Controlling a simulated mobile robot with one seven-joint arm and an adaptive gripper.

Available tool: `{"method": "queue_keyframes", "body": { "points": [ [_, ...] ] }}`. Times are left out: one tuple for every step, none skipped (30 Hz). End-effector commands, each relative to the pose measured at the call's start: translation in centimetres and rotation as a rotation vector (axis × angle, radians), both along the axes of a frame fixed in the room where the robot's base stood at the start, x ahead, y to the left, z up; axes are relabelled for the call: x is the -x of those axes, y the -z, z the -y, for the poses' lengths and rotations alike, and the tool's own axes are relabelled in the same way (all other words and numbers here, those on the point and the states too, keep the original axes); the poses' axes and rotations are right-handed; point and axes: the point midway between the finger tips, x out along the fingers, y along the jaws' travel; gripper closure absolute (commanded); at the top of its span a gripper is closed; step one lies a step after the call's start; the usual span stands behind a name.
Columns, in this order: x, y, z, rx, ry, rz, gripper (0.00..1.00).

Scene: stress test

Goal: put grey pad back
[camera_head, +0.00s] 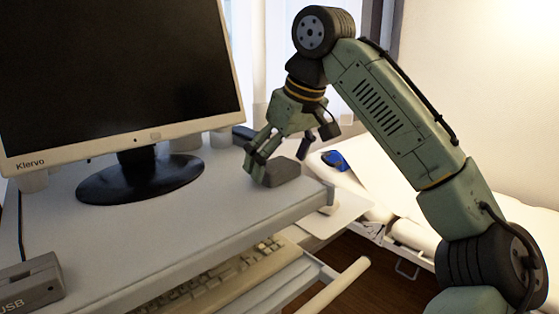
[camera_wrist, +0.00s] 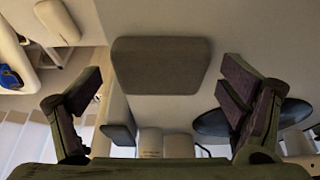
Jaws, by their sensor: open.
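The grey pad (camera_head: 284,173) lies flat on the desk near its right corner, beside my gripper. In the wrist view the grey pad (camera_wrist: 160,65) is a dark rounded rectangle, fully visible and lying between the two spread fingers in the picture. My gripper (camera_head: 280,160) points down over the pad. In the head view one finger hides part of the pad's left side. I cannot tell the exact height of the fingertips above the desk.
A monitor (camera_head: 115,70) stands on a dark round base (camera_head: 140,178) at left. A grey USB box (camera_head: 30,284) sits at front left. A keyboard (camera_head: 215,278) is on the tray below. A dark block (camera_head: 243,132) stands behind. A bed (camera_head: 480,200) is at right.

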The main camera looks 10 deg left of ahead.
Motion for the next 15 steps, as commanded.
{"method": "queue_keyframes", "body": {
  "points": [
    [0.0, -0.2, 0.0, -0.001, 0.0, 0.001, 0.1],
    [0.1, -0.4, 0.1, -0.001, 0.0, 0.001, 0.1],
    [0.2, -0.8, 0.2, 0.0, 0.0, 0.001, 0.1],
    [0.2, -1.1, 0.3, -0.001, -0.001, 0.002, 0.1],
    [0.4, -1.5, 0.4, -0.001, -0.001, 0.002, 0.1],
    [0.5, -2.2, 0.7, -0.002, -0.001, 0.002, 0.1],
    [0.6, -2.8, 0.9, -0.001, 0.001, 0.003, 0.1],
    [0.8, -3.5, 1.2, 0.001, 0.003, 0.005, 0.1],
    [1.0, -4.3, 1.5, 0.0, 0.004, 0.004, 0.1],
    [1.1, -5.0, 1.7, 0.001, 0.004, 0.004, 0.1],
    [1.2, -5.7, 2.0, 0.003, 0.005, 0.004, 0.1],
    [1.4, -6.5, 2.2, 0.002, 0.005, 0.004, 0.1],
    [1.6, -7.1, 2.4, 0.002, 0.005, 0.005, 0.1],
    [1.7, -7.6, 2.6, 0.001, 0.004, 0.004, 0.1],
    [1.8, -8.3, 2.9, 0.002, 0.005, 0.004, 0.1]
  ]
}}
